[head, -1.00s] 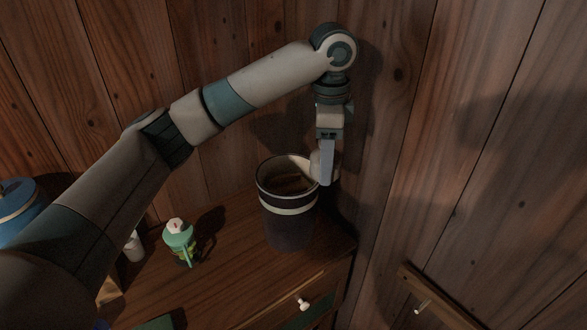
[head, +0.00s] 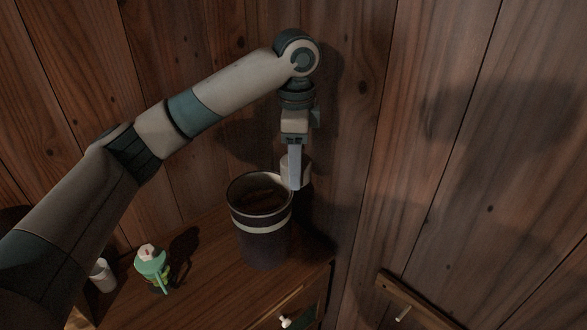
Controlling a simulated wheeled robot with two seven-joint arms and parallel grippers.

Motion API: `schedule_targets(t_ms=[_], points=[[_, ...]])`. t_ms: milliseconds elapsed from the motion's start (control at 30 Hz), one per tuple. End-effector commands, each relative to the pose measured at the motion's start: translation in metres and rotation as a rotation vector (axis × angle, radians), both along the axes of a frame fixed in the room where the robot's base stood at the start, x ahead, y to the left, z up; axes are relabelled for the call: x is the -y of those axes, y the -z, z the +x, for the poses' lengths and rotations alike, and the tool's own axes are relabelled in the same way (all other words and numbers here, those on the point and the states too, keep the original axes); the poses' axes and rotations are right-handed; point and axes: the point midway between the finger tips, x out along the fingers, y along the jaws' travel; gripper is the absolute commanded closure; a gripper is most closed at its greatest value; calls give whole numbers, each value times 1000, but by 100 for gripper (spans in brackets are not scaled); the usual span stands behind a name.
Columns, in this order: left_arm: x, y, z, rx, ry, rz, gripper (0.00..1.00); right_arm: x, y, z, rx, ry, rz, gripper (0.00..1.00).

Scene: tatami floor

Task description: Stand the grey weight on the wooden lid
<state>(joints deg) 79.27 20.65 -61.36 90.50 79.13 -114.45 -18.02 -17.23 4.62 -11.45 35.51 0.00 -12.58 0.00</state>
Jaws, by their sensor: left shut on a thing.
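My left gripper (head: 294,178) points down at the right rim of a dark crock with a pale band (head: 262,228). It is shut on the grey weight (head: 304,170), a pale rounded piece partly hidden behind the finger. The weight is at the crock's right rim, not over its middle; I cannot tell whether it touches the rim. The wooden lid (head: 258,196) shows dark brown inside the crock's mouth, in shadow. My right gripper is not in view.
The crock stands near the right end of a wooden cabinet top (head: 205,285), close to the plank wall. A green bottle-like item (head: 151,263) and a white cup (head: 103,275) stand to its left. A wooden rail with a peg (head: 403,313) is at lower right.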

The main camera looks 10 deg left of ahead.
Motion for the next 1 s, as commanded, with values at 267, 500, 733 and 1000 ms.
schedule_targets(t_ms=[267,500,733,1000], points=[[-43,21,12,0,-4,0,100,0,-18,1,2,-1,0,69],[-77,43,22,1,-2,0,100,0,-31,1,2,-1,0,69],[-93,55,27,2,-1,-2,100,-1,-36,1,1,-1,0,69],[-94,56,27,3,1,-1,100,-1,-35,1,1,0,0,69]])
